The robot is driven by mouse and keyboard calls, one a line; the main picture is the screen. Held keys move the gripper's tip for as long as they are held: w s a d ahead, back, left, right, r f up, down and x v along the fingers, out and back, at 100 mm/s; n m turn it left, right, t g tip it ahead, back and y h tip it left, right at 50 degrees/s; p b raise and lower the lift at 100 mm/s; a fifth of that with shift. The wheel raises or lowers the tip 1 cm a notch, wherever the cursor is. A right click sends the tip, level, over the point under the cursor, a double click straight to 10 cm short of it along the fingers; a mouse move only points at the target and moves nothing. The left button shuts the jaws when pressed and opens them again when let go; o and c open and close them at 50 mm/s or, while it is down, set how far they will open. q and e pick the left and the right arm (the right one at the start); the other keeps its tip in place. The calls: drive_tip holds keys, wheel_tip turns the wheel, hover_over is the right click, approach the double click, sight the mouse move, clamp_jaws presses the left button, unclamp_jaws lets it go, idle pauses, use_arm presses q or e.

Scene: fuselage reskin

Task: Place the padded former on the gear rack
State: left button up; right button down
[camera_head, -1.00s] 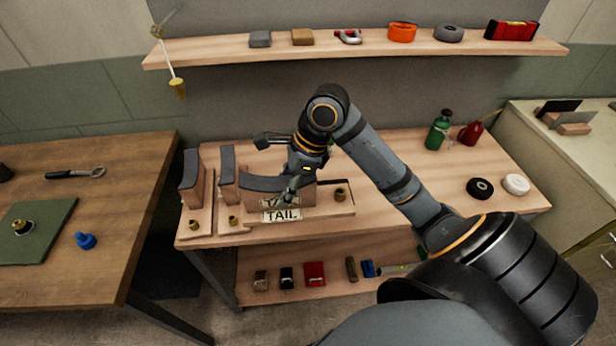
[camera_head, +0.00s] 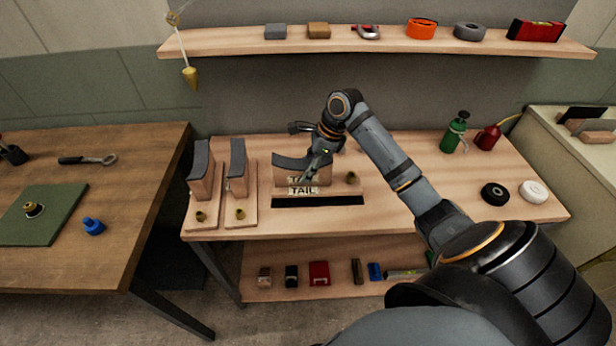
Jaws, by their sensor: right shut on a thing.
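The padded former, a wooden block with a curved dark pad (camera_head: 288,165), is on the right of three similar formers on the bench. My right gripper (camera_head: 308,174) is shut on it, reaching down from above and behind. A "TAIL" label (camera_head: 303,190) shows in front of it, with a second, partly hidden label just above. A long black strip (camera_head: 318,200) lies along the bench in front of the label. I cannot tell whether the former touches its base. No gear rack can be made out for certain. My left gripper is not in view.
Two more padded formers (camera_head: 201,170) (camera_head: 237,167) stand to the left on boards with brass knobs. A green bottle (camera_head: 454,134), red oil can (camera_head: 489,137) and tape rolls (camera_head: 494,194) are at the bench's right. A shelf (camera_head: 380,45) overhangs behind. Bench right of centre is fairly clear.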

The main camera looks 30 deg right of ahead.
drive_tip(key=shift+w+d+f, duration=0.1)
drive_tip(key=shift+d+f, duration=0.05)
drive_tip(key=shift+f, duration=0.8)
drive_tip(key=shift+w+d+f, duration=0.1)
drive_tip(key=shift+f, duration=0.85)
drive_tip(key=c, duration=0.8)
unclamp_jaws()
drive_tip(key=v, duration=1.2)
drive_tip(key=shift+a+r, duration=0.1)
